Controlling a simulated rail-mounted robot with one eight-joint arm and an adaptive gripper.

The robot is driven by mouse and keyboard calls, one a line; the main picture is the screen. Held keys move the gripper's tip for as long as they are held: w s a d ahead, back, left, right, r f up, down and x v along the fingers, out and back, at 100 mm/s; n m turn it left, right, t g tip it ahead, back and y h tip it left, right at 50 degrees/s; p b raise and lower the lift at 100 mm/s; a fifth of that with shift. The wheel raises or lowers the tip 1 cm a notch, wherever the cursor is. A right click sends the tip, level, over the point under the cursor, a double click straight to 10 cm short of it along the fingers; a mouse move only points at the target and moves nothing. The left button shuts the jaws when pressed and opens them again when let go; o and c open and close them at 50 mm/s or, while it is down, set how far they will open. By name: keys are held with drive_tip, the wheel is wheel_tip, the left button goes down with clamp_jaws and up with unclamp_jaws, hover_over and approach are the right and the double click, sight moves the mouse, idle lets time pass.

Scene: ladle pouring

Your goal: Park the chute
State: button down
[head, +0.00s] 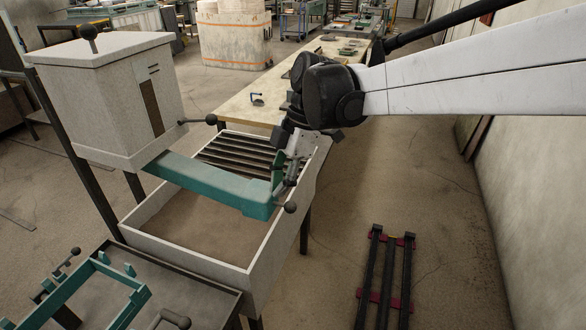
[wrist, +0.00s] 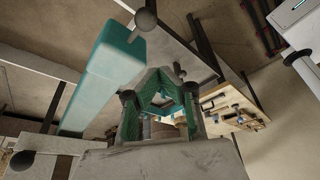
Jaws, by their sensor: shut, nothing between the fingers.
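The teal chute (head: 215,185) runs from under the grey hopper (head: 110,95) out over the open white-walled tray (head: 205,272). A dark ball knob (head: 290,207) sticks out at its far end. My gripper (head: 282,181) is at that end, beside or just above it; I cannot tell whether they touch. In the wrist view the chute (wrist: 105,72) lies left of my gripper (wrist: 162,82), with the knob (wrist: 145,18) at the top, apart from the fingers. The green-padded fingers are shut with nothing between them.
Dark bars (head: 240,152) cross the tray's back end. A side lever with a ball (head: 210,119) sticks out from the hopper. A teal frame (head: 118,280) lies on a bench at front left. A long table (head: 235,100) stands behind. A dark rack (head: 384,275) is on the floor at right.

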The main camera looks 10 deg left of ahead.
drive_tip(key=shift+a+v, duration=0.2)
drive_tip(key=shift+v, duration=0.8)
drive_tip(key=shift+a+v, duration=0.2)
drive_tip(key=shift+v, duration=0.8)
drive_tip(key=shift+r, duration=0.1)
drive_tip(key=s+d+f+m+t+h, duration=0.1)
drive_tip(key=s+d+m+t, duration=0.4)
drive_tip(key=d+m, duration=0.7)
drive_tip(key=s+d+f+m+t+h, duration=0.2)
drive_tip(key=s+d+m, duration=0.8)
drive_tip(key=d, duration=0.7)
drive_tip(key=shift+d+f+m+t, duration=0.15)
drive_tip(key=shift+f+m+t, duration=0.45)
drive_tip(key=shift+m+t, duration=1)
drive_tip(key=shift+s, duration=0.1)
